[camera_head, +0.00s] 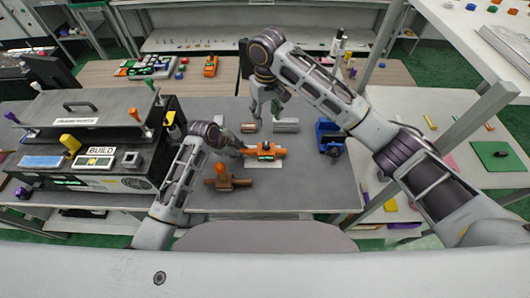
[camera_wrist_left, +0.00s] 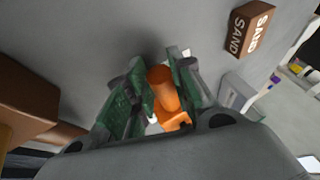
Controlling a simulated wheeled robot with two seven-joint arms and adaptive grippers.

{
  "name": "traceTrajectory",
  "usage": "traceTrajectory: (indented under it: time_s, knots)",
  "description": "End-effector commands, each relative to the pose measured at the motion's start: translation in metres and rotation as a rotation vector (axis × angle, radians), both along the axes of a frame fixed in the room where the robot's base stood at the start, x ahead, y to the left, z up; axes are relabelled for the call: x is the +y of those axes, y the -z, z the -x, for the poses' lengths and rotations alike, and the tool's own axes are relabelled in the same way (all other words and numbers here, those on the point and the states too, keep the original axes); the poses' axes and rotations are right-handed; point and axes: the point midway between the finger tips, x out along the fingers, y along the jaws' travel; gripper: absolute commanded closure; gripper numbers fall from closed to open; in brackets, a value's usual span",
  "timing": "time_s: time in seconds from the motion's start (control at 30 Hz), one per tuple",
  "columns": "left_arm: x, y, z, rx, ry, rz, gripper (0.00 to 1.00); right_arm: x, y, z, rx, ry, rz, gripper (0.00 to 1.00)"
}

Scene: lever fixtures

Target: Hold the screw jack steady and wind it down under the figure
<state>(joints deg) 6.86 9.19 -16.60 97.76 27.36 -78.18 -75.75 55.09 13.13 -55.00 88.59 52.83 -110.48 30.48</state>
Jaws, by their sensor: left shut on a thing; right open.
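An orange device (camera_head: 270,152), which looks like the screw jack, stands on a white plate in mid-table. A green display on its front is too small to read. My left gripper (camera_head: 243,150) is at its left end. My right gripper (camera_head: 267,106) is open and empty, behind the jack and above the table.
A brown SAND block (camera_head: 249,127) and a grey cylinder (camera_head: 286,125) lie behind the jack. A brown fixture with a red-orange knob (camera_head: 225,181) stands in front, a blue fixture (camera_head: 330,137) to the right. A large grey machine (camera_head: 95,140) fills the left.

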Motion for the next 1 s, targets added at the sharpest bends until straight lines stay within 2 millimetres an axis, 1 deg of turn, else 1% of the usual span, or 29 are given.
traceTrajectory:
  time_s: [0.03, 0.1, 0.13, 0.3, 0.77, 1.0]
  knots:
    - [0.001, 0.004, 0.002, 0.007, 0.001, -0.006, 1.00, 0.000, 0.000, 0.000, 0.000, 0.000, 0.000, 0.52]
    - [0.001, 0.004, 0.002, 0.007, 0.001, -0.006, 1.00, 0.000, 0.000, 0.000, 0.000, 0.000, 0.000, 0.52]
    - [0.001, 0.004, 0.002, 0.007, 0.001, -0.006, 0.73, 0.000, 0.000, 0.000, 0.000, 0.000, 0.000, 0.52]
    - [0.001, 0.002, 0.001, 0.005, 0.001, -0.003, 0.52, 0.000, 0.000, 0.000, 0.000, 0.000, 0.000, 0.52]
    - [0.001, -0.002, 0.001, 0.001, 0.000, -0.001, 0.52, 0.000, 0.000, 0.000, 0.000, 0.000, 0.000, 0.52]
    - [0.007, -0.015, 0.005, -0.001, -0.001, -0.001, 0.52, 0.000, 0.000, 0.000, 0.000, 0.000, 0.000, 0.52]
